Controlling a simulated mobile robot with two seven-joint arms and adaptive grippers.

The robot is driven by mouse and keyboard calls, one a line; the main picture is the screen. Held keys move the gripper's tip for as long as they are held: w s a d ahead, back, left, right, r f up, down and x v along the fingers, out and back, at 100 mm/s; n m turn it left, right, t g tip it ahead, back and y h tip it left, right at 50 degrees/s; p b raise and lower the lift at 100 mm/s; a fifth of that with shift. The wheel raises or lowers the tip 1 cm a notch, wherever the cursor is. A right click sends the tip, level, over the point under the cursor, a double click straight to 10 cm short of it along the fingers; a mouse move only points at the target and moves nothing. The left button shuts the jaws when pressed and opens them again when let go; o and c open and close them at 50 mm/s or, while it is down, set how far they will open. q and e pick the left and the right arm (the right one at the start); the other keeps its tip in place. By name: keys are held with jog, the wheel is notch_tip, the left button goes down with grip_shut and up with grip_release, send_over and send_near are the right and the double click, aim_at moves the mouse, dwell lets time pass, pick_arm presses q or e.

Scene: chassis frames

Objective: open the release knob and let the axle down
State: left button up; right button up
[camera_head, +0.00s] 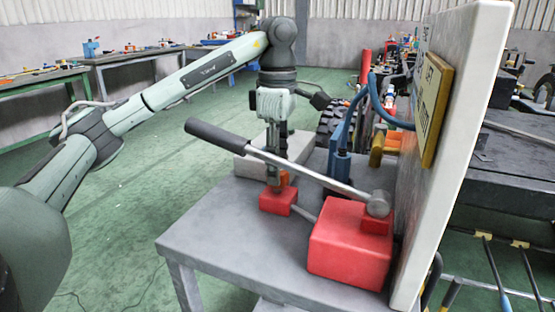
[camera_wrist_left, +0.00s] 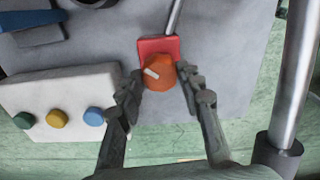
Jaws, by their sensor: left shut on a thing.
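The release knob is a round orange knob (camera_wrist_left: 160,77) with a pale pointer mark, on a small red block (camera_head: 277,200) on the grey bench. My left gripper (camera_head: 274,176) reaches down over it from above. In the left wrist view its two fingers stand on either side of the knob, and it is shut on the knob. The pointer mark lies aslant in that view. A thin rod joins the small block to a larger red pump block (camera_head: 345,250), which carries a long lever with a dark grip (camera_head: 216,137). I cannot make out the axle. My right gripper is out of view.
The lever slants close past my left gripper. A pale box with green, yellow and blue buttons (camera_wrist_left: 60,105) stands beside the knob. A blue fitting with hoses (camera_head: 340,160) and an upright white panel (camera_head: 455,140) stand at the right. The bench's front left is clear.

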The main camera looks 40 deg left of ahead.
pick_arm(q)
jog(key=shift+n, duration=0.8)
jog(key=o, duration=1.2)
jog(key=shift+c, duration=0.2)
notch_tip(320, 180, up, 12)
